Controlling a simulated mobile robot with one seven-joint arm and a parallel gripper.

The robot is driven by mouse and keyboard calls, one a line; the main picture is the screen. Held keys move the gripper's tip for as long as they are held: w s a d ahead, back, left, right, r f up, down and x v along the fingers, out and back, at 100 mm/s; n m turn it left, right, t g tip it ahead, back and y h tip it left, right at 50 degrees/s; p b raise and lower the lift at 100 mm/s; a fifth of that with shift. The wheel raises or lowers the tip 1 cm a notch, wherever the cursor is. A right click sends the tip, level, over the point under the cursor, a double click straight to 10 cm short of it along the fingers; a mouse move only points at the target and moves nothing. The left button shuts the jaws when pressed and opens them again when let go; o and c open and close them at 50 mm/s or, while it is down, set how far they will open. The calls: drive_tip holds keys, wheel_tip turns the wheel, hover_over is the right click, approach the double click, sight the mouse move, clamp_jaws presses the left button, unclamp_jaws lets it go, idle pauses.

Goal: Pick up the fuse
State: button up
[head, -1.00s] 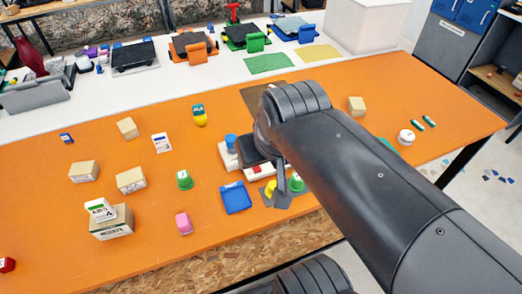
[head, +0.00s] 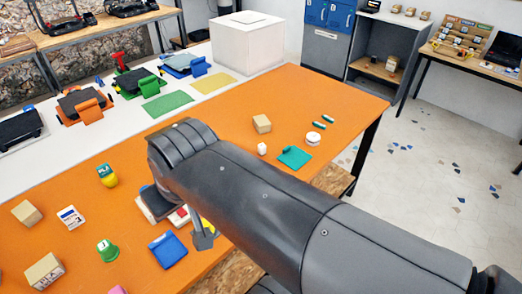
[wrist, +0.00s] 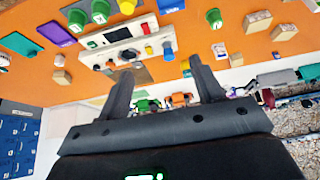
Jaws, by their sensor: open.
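I cannot single out the fuse for certain. Two small green cylinders with pale bands, one here (head: 318,126), lie at the right end of the orange table (head: 350,90) in the head view. A small white cylinder (head: 262,148) stands nearer, left of a round white tub (head: 313,138). My gripper (wrist: 161,70) shows in the wrist view with its fingers wide apart and nothing between them. It is above the table, apart from these cylinders. In the head view my arm hides most of it.
A teal flat piece (head: 294,157) and a tan block (head: 262,123) lie near the cylinders. Left of my arm are a blue tray (head: 168,250), a green knob (head: 107,250) and several boxes. A large white box (head: 247,42) stands behind. The right table end has free room.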

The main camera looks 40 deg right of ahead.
drive_tip(key=shift+c, duration=0.4)
drive_tip(key=shift+c, duration=0.9)
